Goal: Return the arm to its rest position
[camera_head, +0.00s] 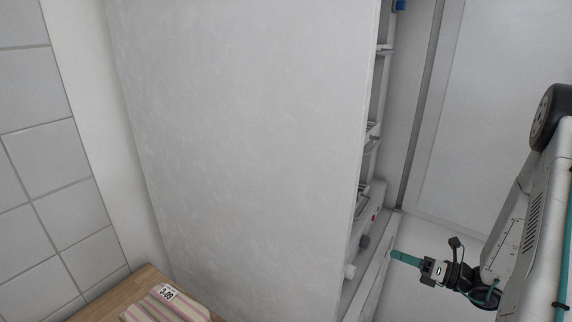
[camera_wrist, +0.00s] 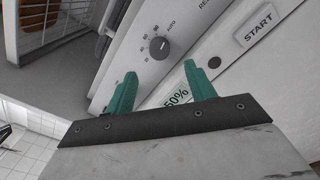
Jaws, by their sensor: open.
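My gripper (camera_head: 397,255) is at the lower right of the head view, at the end of my arm. Its teal fingers point left, toward a narrow white machine front. In the wrist view my gripper (camera_wrist: 159,69) shows two teal fingers spread apart with nothing between them. Behind the fingers is a white control panel (camera_wrist: 200,48) with a dark dial (camera_wrist: 159,47) and a START button (camera_wrist: 256,25). I cannot tell whether a fingertip touches the panel.
A large pale upright panel (camera_head: 240,130) fills the middle of the head view and hides what is behind it. A wooden surface (camera_head: 112,306) with a striped cloth (camera_head: 158,305) is at the lower left. Tiled wall (camera_head: 45,160) stands at the left.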

